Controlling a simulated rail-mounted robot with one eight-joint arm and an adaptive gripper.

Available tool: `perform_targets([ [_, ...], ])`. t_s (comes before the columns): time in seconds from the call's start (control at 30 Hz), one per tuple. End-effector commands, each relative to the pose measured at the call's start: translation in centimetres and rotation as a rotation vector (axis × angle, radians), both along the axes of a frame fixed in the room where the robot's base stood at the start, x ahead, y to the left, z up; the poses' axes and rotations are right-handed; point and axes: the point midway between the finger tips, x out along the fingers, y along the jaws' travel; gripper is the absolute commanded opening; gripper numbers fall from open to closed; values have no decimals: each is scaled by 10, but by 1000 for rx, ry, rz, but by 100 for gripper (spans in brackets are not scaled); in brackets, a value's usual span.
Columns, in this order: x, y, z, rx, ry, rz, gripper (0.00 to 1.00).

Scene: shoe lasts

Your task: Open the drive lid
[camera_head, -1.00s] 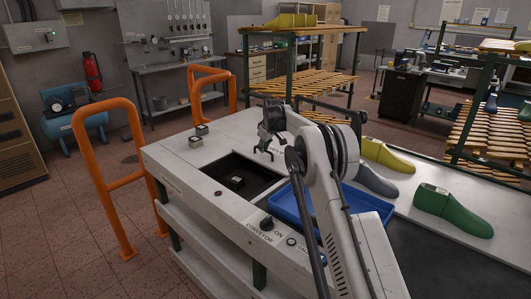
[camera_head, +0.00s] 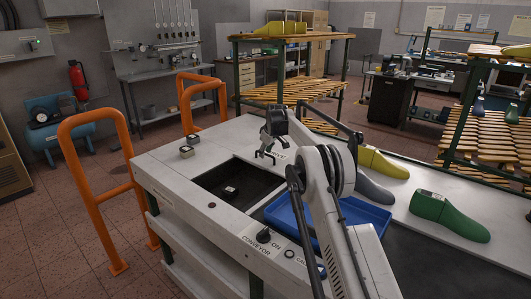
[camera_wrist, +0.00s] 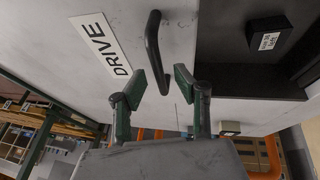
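The drive lid (camera_wrist: 200,25) is a pale flat panel in the wrist view, with a white DRIVE label (camera_wrist: 101,44) and a curved black handle (camera_wrist: 153,50). The lid lies flush with the surface and looks shut. My gripper (camera_wrist: 168,80) is open and empty. Its two green-padded fingers appear on either side of the handle's near end in the wrist view; I cannot tell whether they touch it. In the head view my gripper (camera_head: 265,155) hangs just above the bench top, beyond the dark recess, and the arm hides most of the lid.
A dark recess (camera_head: 215,178) holding a small black box (camera_head: 230,191) is left of my gripper. A blue tray (camera_head: 275,213) lies nearer. Yellow (camera_head: 384,162), grey (camera_head: 373,190) and green (camera_head: 450,217) lasts stand to the right. Orange rails (camera_head: 95,190) stand at left.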

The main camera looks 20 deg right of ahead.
Motion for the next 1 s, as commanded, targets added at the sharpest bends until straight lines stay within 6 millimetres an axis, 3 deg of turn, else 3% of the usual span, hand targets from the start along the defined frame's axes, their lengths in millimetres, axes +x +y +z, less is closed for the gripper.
perform_targets([
  [0.37, -3, 0, 8, 0, 0, 0, 29],
  [1.0, -44, -6, 96, 0, 0, 0, 29],
])
